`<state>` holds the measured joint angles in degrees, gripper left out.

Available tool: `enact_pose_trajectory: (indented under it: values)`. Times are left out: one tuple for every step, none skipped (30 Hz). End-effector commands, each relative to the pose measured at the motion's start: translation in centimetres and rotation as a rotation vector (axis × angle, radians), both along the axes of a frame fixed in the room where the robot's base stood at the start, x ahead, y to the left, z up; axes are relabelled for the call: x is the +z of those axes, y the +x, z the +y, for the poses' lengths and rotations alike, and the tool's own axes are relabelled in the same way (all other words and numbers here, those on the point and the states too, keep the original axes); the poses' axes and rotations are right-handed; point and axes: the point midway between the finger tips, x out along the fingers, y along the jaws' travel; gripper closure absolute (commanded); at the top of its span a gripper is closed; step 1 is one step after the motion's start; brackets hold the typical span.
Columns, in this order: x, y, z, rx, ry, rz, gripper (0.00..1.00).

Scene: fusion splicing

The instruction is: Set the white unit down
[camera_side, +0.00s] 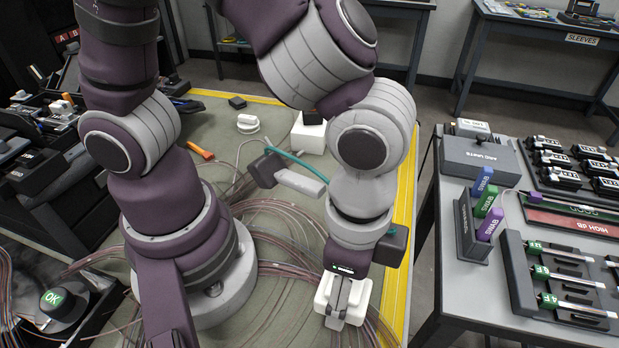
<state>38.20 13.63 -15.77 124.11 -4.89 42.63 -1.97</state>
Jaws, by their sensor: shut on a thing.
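My gripper (338,312) points down at the lower middle of the side view. It is shut on the white unit (359,304), a small white block whose sides show around the grey fingers. Cables and the green work surface (232,113) show around and below it. I cannot tell whether the unit touches the surface or hangs just above it.
Loose brown cables (285,240) cover much of the surface. A white box (308,134), a small white device (248,123) and an orange-handled tool (201,150) lie farther back. A grey side table (450,270) on the right holds swab holders and trays. A yellow strip (401,265) marks the edge.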

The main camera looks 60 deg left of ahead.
Motion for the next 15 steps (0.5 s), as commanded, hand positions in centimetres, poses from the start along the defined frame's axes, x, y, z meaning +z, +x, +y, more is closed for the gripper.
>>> enact_pose_trajectory:
  values:
    - [-0.1, 1.6, 1.4, 0.091, 0.0, 0.002, 0.91]
    - [-0.2, 2.5, 2.3, 0.148, 0.001, 0.002, 0.91]
    - [-0.3, 3.6, 3.6, 0.226, 0.0, 0.003, 0.91]
    - [-0.3, 4.5, 4.8, 0.286, 0.0, 0.003, 0.91]
    - [-0.4, 5.2, 6.0, 0.349, 0.0, 0.003, 0.91]
    - [-0.5, 6.2, 7.7, 0.437, 0.0, 0.003, 0.91]
    - [-0.5, 6.8, 9.2, 0.504, 0.0, 0.003, 0.91]
    - [-0.6, 7.3, 10.7, 0.574, -0.001, 0.002, 0.91]
    - [-0.7, 7.9, 12.9, 0.67, -0.001, 0.002, 0.91]
    - [-0.8, 8.1, 14.5, 0.743, -0.001, 0.003, 0.91]
    - [-0.9, 8.2, 16.3, 0.816, -0.001, 0.003, 0.91]
    - [-1.0, 8.1, 18.5, 0.913, -0.001, 0.003, 0.91]
    - [-1.0, 7.9, 20.2, 0.987, -0.001, 0.003, 0.91]
    - [-1.1, 7.6, 21.9, 1.059, -0.001, 0.003, 0.91]
    - [-1.2, 7.0, 23.9, 1.151, -0.001, 0.002, 0.91]
